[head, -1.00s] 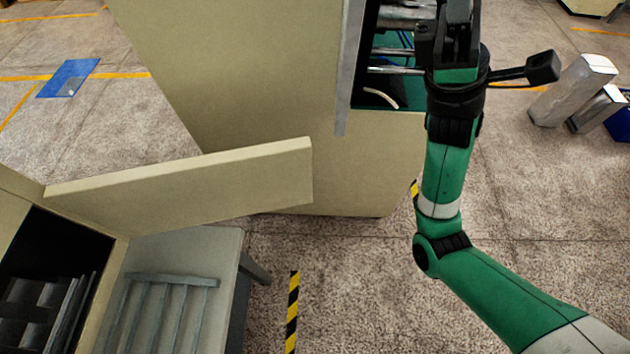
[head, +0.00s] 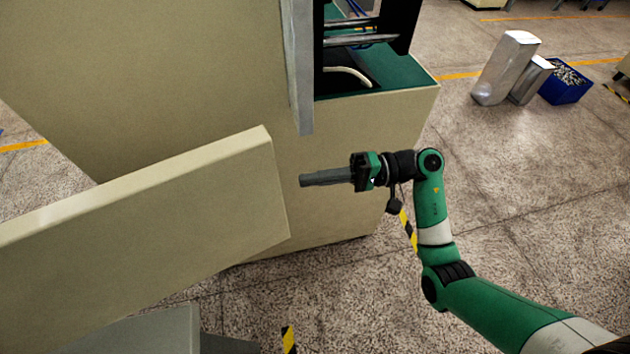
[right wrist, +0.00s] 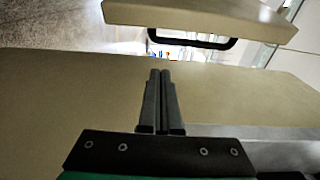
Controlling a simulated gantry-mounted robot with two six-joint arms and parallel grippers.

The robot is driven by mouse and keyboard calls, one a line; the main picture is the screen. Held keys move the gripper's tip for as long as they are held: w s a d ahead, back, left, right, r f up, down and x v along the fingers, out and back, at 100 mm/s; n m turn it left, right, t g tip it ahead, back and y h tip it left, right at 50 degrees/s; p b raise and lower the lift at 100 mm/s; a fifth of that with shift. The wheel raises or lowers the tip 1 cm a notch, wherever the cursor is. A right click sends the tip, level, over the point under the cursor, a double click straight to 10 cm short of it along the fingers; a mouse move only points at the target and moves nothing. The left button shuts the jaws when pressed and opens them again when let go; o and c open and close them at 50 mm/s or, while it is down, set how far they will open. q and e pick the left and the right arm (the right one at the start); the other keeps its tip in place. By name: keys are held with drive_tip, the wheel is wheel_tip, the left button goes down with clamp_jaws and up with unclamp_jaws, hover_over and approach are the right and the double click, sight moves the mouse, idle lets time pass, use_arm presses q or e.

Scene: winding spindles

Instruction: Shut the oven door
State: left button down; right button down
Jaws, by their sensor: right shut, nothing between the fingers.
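The oven door (head: 140,205) is a thick beige panel standing open at the left of the head view. Its free end points toward the middle of the picture. In the right wrist view, a beige panel (right wrist: 200,14) with a black bar handle (right wrist: 195,43) crosses the top and looks like this door. My right gripper (head: 304,180) points left, just right of the door's free end, with a small gap. Its fingers are together and empty, as the right wrist view also shows (right wrist: 161,75). My left gripper is not in view. The oven's opening is out of the head view.
A large beige machine (head: 380,145) with a green bed and metal rods stands right behind the door and gripper. A grey surface (head: 150,330) lies below the door. Silver blocks (head: 505,68) and a blue bin (head: 565,85) stand at the back right. Floor on the right is clear.

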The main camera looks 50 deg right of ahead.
drive_tip(key=a, duration=0.7)
drive_tip(key=shift+w, duration=0.45)
drive_tip(key=shift+s, duration=0.1)
